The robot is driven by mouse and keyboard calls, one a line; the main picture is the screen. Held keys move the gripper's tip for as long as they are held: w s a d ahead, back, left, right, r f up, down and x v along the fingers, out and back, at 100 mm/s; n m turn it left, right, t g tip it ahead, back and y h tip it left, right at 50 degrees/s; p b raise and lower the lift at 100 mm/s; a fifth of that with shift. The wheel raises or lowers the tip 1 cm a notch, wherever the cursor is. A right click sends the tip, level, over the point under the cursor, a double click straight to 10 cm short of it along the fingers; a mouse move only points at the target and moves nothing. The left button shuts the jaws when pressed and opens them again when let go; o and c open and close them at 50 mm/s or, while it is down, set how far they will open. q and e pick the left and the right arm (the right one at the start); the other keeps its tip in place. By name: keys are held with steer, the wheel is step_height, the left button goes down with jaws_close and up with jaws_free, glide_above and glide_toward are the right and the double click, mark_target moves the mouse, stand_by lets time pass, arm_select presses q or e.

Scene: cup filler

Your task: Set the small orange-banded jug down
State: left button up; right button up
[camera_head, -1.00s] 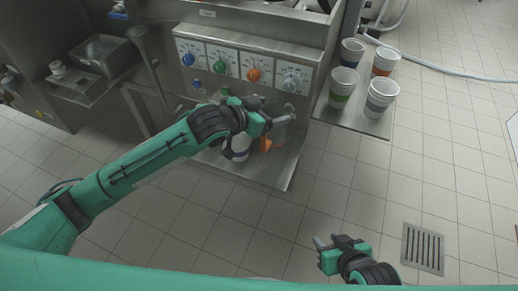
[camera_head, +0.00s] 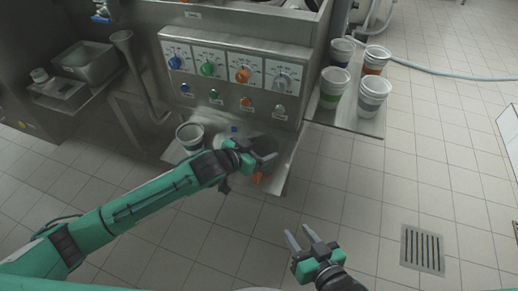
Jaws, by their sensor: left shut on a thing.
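My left gripper (camera_head: 264,157) is over the metal drip tray (camera_head: 284,165) at the front of the filler. It is shut on the small orange-banded jug, which is mostly hidden behind the gripper. Only a patch of the jug's orange band (camera_head: 257,178) shows just below the fingers. I cannot tell whether the jug's base touches the tray. My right gripper (camera_head: 303,238) is open and empty over the tiled floor at the lower middle.
Blue, green, orange and grey knobs (camera_head: 241,75) sit on the filler's panel. Several banded cups, one green-banded (camera_head: 331,92), stand on the right shelf (camera_head: 352,124). A floor drain (camera_head: 423,249) is at lower right.

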arm_select(q)
steer(key=o, duration=1.7)
steer(key=shift+r, duration=0.1)
steer(key=p+v, duration=0.2)
steer(key=v, duration=1)
steer(key=s+d+f+n, duration=0.2)
steer(key=s+d, duration=0.2)
steer(key=s, duration=0.4)
steer(key=shift+s+a+f+n+y, duration=0.65)
steer(key=shift+s+a+f+y, duration=0.25)
steer(key=shift+s+a, duration=0.6)
steer(key=shift+s+a+f+n+y, duration=0.7)
steer(key=shift+s+a+f+y, duration=0.35)
steer(key=shift+s, duration=0.85)
steer(key=shift+s+a+f+n+y, duration=0.7)
steer(key=shift+s+a, duration=0.7)
steer(key=shift+s, duration=0.25)
arm_select(e)
steer(key=shift+s+d+f+g+h, duration=0.2)
steer(key=shift+d+g+h, duration=0.4)
steer(key=shift+d, duration=0.4)
steer(key=shift+s+d+f+g+h, duration=0.15)
steer(key=shift+d+g+h, duration=0.25)
steer(key=shift+d+g, duration=0.5)
steer(key=shift+s, duration=0.1)
